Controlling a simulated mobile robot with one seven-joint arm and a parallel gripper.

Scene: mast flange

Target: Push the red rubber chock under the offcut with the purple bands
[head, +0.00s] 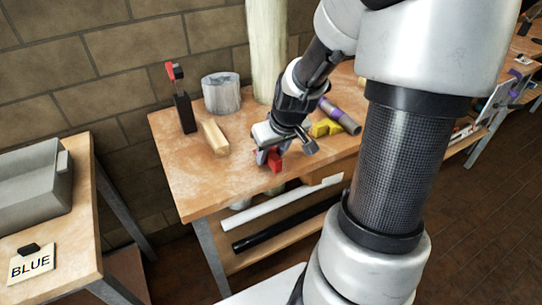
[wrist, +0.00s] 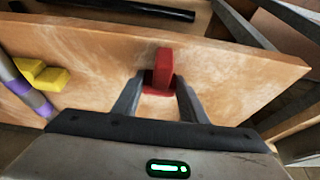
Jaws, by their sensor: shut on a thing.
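The red rubber chock (head: 275,160) is near the front edge of the wooden workbench. In the wrist view the red chock (wrist: 163,65) stands between the two fingers. My gripper (head: 268,157) is shut on it; the fingertips also show in the wrist view (wrist: 158,92). The offcut with the purple bands (head: 340,117) lies on the bench to the right of my gripper in the head view. It shows at the left edge of the wrist view (wrist: 22,85). A yellow chock (head: 325,128) lies against or beside it; it also shows in the wrist view (wrist: 42,75).
On the bench stand a black clamp-like tool with a red top (head: 184,108), a grey cylinder (head: 221,95), a wooden block (head: 215,137) and a pale upright post (head: 267,55). A white and a black bar lie on the shelf below. A grey bin (head: 35,185) is on the left table.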

